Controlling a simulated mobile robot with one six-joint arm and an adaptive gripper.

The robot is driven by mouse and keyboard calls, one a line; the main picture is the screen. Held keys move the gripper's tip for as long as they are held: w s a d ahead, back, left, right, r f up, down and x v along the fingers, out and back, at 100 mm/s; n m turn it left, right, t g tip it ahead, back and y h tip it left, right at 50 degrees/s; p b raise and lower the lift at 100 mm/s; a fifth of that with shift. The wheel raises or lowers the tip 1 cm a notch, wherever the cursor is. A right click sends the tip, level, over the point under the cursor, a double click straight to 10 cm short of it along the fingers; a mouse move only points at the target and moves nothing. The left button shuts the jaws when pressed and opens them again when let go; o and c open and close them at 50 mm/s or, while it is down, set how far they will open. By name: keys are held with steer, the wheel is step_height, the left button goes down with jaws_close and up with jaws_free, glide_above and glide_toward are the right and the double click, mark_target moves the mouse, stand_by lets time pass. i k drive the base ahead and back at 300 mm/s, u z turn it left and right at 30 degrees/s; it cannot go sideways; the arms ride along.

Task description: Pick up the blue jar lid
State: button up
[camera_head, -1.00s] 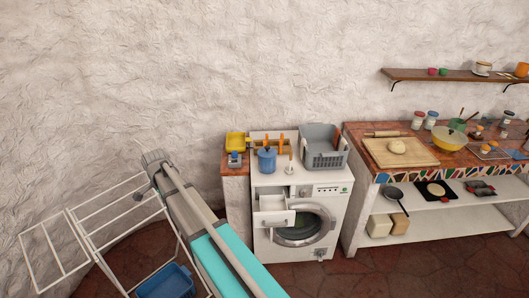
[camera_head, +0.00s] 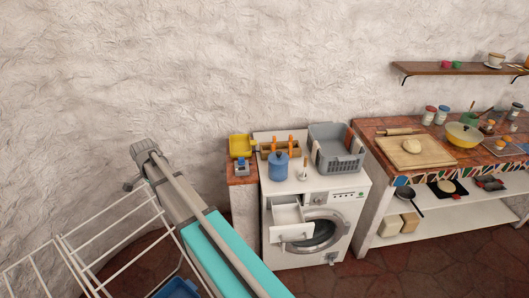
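A blue lidded jar (camera_head: 279,166) with a knob on top stands upright on the white washing machine, just left of a grey basket. Its lid (camera_head: 279,155) appears to be on it. A small jar with a blue lid (camera_head: 443,108) also stands at the back of the mosaic counter, right of a red-lidded jar (camera_head: 430,114). I cannot tell from the view which of these lids is the one named. My gripper does not show in this view.
The washing machine (camera_head: 349,208) has its detergent drawer (camera_head: 289,218) pulled out. A grey basket (camera_head: 337,155), a tool box and a small white item crowd its top. A wire drying rack (camera_head: 82,246) stands at the lower left. Open floor (camera_head: 385,275) lies at the lower right.

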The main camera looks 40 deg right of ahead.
mark_target(277, 158)
steer(key=u, duration=0.1)
steer(key=i, duration=1.25)
steer(key=z, duration=1.95)
